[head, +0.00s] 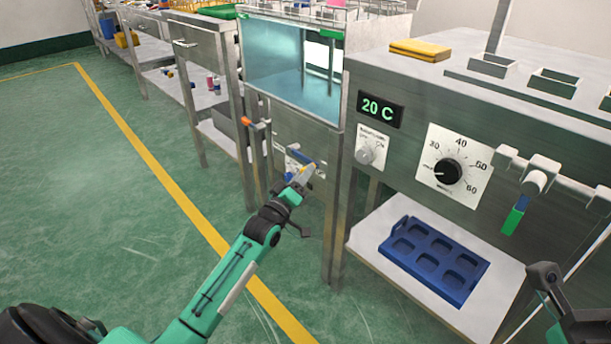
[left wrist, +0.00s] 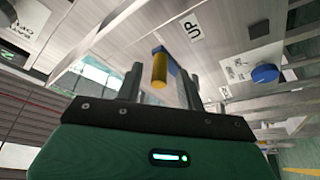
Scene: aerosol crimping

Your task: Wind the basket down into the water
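The glass-fronted water tank (head: 275,60) stands at the top centre of the head view. A wire basket rack (head: 345,20) shows at its top; how deep it hangs is unclear. A crank handle with a yellow grip (head: 306,172) sticks out of the steel panel below the tank. In the left wrist view the yellow grip (left wrist: 159,72) shows between my finger lines, with a blue part behind it. My left gripper (head: 295,186) is at this handle, fingers apart; contact is not visible. My right gripper (head: 550,285) is partly in view at the lower right, its fingers unclear.
An orange-tipped lever (head: 247,121) juts out left of the crank. To the right stands a steel bath with a 20 C display (head: 380,109), a dial (head: 447,171) and a green-ended handle (head: 512,220). A blue tray (head: 433,260) lies on the lower shelf. The floor at left is clear.

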